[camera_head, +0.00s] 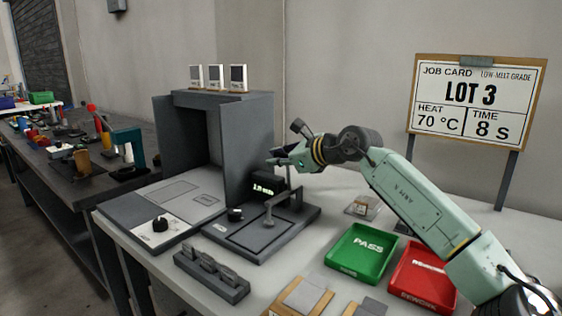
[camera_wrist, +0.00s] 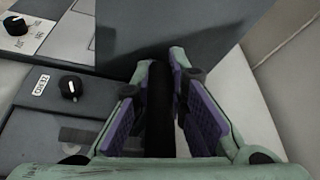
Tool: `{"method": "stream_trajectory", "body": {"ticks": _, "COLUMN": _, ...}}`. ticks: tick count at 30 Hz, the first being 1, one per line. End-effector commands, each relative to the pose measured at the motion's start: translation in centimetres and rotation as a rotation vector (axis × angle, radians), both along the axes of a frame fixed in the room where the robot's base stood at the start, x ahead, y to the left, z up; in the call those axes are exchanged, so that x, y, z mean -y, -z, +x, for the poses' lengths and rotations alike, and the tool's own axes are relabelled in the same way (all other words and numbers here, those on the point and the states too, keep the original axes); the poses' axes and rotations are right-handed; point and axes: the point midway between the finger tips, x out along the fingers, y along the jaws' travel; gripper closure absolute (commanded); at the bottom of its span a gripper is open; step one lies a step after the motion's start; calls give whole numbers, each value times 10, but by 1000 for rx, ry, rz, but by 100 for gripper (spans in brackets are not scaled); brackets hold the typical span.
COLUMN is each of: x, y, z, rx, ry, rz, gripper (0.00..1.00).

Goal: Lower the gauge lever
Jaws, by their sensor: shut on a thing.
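The gauge (camera_head: 263,229) is a dark flat base on the table with a small lit readout (camera_head: 265,188), a post with a foot and a knob (camera_head: 235,214). The knob also shows in the wrist view (camera_wrist: 70,88). My gripper (camera_head: 277,156) is above the back of the gauge, reaching in from the right. In the wrist view, its purple-padded fingers (camera_wrist: 161,62) are shut on a black bar, the gauge lever (camera_wrist: 160,115). The lever stands between the pads; its lower end is hidden there. In the head view my fingers mostly hide the lever.
A grey gantry-shaped machine (camera_head: 180,137) with a dial panel stands left of the gauge. A slotted block (camera_head: 211,274) lies in front. A green PASS tray (camera_head: 362,253) and a red tray (camera_head: 424,275) are to the right. A job card (camera_head: 477,97) stands behind.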

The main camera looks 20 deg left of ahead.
Motion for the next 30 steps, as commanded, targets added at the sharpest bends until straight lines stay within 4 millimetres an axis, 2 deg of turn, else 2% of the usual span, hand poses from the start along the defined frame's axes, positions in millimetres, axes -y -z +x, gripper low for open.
{"method": "stream_trajectory", "body": {"ticks": 18, "x": -1, "y": 3, "z": -2, "rx": -5, "ry": -4, "rz": -5, "gripper": 100}}
{"method": "stream_trajectory", "body": {"ticks": 19, "x": -1, "y": 3, "z": -2, "rx": -5, "ry": -3, "rz": -4, "gripper": 86}}
{"method": "stream_trajectory", "body": {"ticks": 26, "x": -1, "y": 3, "z": -1, "rx": -3, "ry": -2, "rz": -3, "gripper": 70}}
{"method": "stream_trajectory", "body": {"ticks": 30, "x": 0, "y": 2, "z": -1, "rx": -3, "ry": -2, "rz": -2, "gripper": 69}}
